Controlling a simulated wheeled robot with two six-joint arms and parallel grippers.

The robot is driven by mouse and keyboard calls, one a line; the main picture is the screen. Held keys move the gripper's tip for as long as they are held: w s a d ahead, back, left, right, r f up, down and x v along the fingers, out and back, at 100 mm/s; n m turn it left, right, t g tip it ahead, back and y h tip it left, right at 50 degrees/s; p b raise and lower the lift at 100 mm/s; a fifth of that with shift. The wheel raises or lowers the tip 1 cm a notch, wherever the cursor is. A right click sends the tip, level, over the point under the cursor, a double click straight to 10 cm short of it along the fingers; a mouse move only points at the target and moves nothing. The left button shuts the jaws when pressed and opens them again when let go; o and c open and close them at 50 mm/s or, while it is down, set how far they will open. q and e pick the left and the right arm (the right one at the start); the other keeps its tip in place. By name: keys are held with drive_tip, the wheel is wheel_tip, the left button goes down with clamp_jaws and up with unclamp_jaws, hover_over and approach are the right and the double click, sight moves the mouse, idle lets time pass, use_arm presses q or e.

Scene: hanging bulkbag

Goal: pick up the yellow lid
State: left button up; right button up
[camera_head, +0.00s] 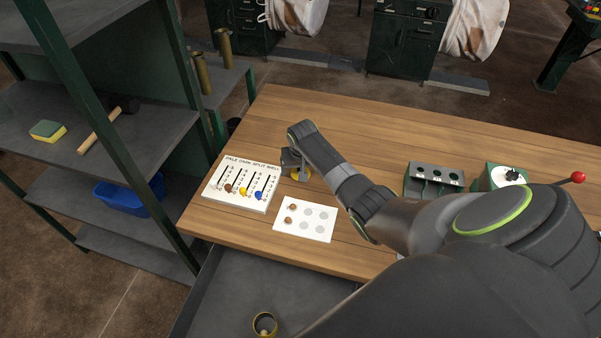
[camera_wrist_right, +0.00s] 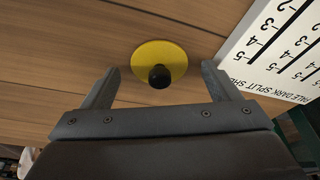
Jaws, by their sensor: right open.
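The yellow lid (camera_wrist_right: 152,58) is a round disc with a black knob (camera_wrist_right: 159,76) on top, lying on the wooden table. In the right wrist view it sits just beyond and between the open fingertips of my right gripper (camera_wrist_right: 160,80), not held. My left gripper is not in view.
A white score board (camera_head: 241,188) with sliders lies left of the lid. A white card (camera_head: 305,219) with grey spots and two brown pieces lies in front. A grey holder (camera_head: 433,182) stands right. A yellow-rimmed cup (camera_head: 265,324) is in the open drawer. Shelves (camera_head: 140,135) stand left.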

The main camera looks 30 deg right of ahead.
drive_tip(key=shift+f, duration=0.15)
drive_tip(key=shift+c, duration=0.2)
drive_tip(key=c, duration=1)
